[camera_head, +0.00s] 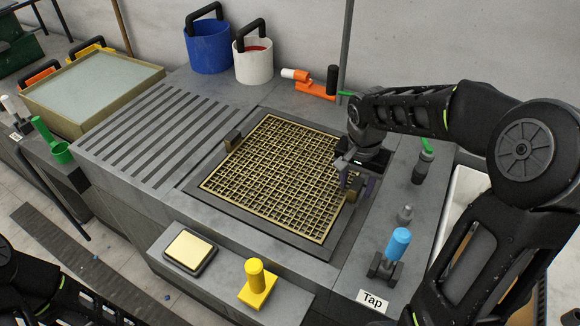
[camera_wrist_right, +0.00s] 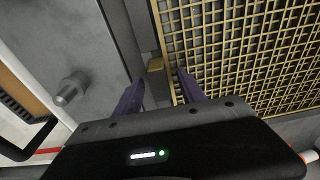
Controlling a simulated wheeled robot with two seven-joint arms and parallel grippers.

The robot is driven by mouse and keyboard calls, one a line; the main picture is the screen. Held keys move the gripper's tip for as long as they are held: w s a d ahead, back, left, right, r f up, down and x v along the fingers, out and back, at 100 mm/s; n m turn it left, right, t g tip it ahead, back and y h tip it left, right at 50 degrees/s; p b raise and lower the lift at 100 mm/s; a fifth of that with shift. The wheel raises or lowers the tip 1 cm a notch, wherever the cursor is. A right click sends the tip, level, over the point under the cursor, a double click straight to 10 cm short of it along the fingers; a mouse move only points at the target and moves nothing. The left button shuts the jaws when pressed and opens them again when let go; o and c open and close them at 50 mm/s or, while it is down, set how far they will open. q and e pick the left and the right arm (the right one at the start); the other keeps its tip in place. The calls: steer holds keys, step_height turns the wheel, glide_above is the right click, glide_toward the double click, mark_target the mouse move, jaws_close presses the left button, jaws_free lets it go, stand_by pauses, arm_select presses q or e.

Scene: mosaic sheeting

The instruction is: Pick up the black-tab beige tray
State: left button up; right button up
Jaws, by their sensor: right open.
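The beige tray (camera_head: 270,175) is a square lattice with a pale rim, lying flat in a dark recess of the grey bench. A dark tab (camera_head: 232,140) stands at its left edge. My right gripper (camera_head: 351,190) is over its right edge, close to a second, brownish tab. In the right wrist view the gripper (camera_wrist_right: 159,80) is open, its purple fingers on either side of that tab (camera_wrist_right: 155,65). The lattice (camera_wrist_right: 240,50) fills the upper right there. I cannot tell whether the fingers touch the tab. My left arm shows at the bottom left, its gripper unseen.
A blue-handled tap (camera_head: 398,243), a grey knob (camera_head: 405,214) and a black-and-green fitting (camera_head: 420,167) stand right of the recess. A yellow block (camera_head: 257,283) is in front. Blue (camera_head: 208,47) and white (camera_head: 253,62) buckets stand behind. The slatted surface (camera_head: 150,135) at left is clear.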

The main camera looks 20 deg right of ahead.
steer(key=shift+c, duration=0.5)
jaws_close()
stand_by(0.3)
steer(key=shift+r, duration=0.1)
stand_by(0.8)
